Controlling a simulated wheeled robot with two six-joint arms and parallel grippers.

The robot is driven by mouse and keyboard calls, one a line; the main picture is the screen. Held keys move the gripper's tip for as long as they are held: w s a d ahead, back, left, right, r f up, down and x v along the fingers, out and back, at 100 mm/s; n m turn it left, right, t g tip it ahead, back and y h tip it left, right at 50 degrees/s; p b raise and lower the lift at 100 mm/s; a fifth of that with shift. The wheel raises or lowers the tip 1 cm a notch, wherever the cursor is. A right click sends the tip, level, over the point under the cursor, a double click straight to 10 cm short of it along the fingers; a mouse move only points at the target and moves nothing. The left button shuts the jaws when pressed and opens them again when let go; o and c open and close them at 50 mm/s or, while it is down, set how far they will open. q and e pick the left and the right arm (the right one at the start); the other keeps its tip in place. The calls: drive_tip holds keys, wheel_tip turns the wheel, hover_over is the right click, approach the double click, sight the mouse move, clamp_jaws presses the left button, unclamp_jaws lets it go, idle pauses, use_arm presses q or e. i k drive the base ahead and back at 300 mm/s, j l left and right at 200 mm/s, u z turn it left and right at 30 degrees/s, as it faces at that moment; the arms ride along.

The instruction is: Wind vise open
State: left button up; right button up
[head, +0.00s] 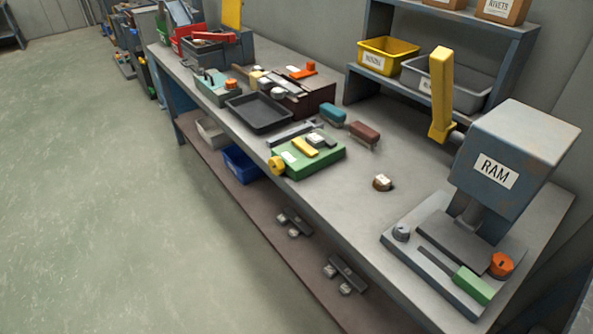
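No label marks the vise, and I cannot tell for sure which fixture it is. A low green fixture (325,158) sits near the bench's front edge, about mid-picture. It has a round yellow knob (276,165) on its left end, and a yellow bar (305,147) and small grey parts on top. Any jaw gap is too small to make out. A grey-teal box fixture (215,92) with an orange part stands farther back on the bench. Neither of my grippers is in view.
A press labelled RAM (505,160) with a raised yellow lever (440,95) fills the bench's right end. A dark tray (260,112) lies behind the green fixture. Teal (333,112) and brown (364,133) blocks stand nearby. The bench (335,205) front is fairly clear; open floor (120,210) lies left.

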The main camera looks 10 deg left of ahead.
sight(277, 165)
drive_tip(key=i+j+z, duration=0.1)
drive_tip(key=z, duration=0.3)
drive_tip(key=j+z, duration=0.2)
drive_tip(key=z, duration=0.2)
drive_tip(key=j+z, duration=0.15)
drive_tip(key=z, duration=0.3)
drive_tip(key=j+z, duration=0.2)
drive_tip(key=z, duration=0.2)
drive_tip(key=j+z, duration=0.2)
drive_tip(key=z, duration=0.2)
drive_tip(key=k+j+z, duration=0.3)
drive_tip(key=j, duration=0.35)
drive_tip(key=k+j+z, duration=0.3)
drive_tip(key=j, duration=0.35)
drive_tip(key=k+j+z, duration=0.3)
drive_tip(key=j, duration=0.3)
drive_tip(key=k+j+z, duration=0.35)
drive_tip(key=j, duration=0.15)
drive_tip(key=i, duration=0.05)
